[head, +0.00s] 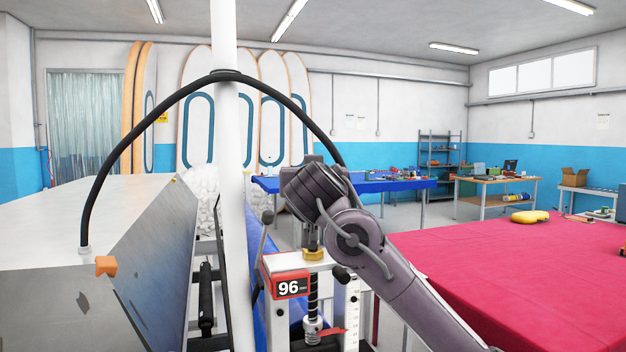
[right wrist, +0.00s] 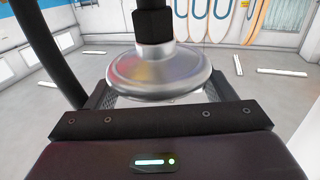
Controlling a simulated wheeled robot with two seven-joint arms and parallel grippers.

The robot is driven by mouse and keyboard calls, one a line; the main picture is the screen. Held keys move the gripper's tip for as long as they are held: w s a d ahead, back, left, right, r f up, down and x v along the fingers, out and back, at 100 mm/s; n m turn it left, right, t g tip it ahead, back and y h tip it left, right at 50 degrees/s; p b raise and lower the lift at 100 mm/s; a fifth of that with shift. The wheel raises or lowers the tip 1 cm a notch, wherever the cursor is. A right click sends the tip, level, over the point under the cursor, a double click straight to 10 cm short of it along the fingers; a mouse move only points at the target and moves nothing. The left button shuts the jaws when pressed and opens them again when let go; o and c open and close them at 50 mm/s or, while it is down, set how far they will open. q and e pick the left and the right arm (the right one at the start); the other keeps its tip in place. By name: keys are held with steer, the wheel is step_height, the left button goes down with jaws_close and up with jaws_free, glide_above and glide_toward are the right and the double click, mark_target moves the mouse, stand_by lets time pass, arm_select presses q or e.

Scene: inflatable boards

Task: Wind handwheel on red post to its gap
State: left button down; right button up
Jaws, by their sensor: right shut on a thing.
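The handwheel (right wrist: 158,72) is a shiny silver disc with a black rod above it in the right wrist view. My right gripper (right wrist: 155,97) is shut on it, with a dark finger at each side of its rim. In the head view my right arm comes in from the right and my gripper (head: 314,222) is over the post frame (head: 292,263). A brass collar (head: 314,241) shows below it, above a dark threaded screw (head: 313,292). The wheel is hidden in the head view.
A white pole (head: 228,240) stands just left of the post. A black hose (head: 130,140) arches from it to a grey metal housing (head: 60,270). A table with a red cloth (head: 510,260) is on the right. A blue-topped table (head: 390,184) stands behind.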

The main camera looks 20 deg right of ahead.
steer(key=shift+r, duration=0.3)
steer(key=o, duration=0.6)
steer(key=shift+c, duration=0.2)
steer(key=o, duration=0.4)
steer(key=shift+f, duration=0.2)
steer(key=shift+s+a+f, duration=0.1)
steer(key=shift+s, duration=0.1)
steer(key=b+v, duration=0.3)
steer(key=v, duration=0.4)
steer(key=shift+s, duration=0.2)
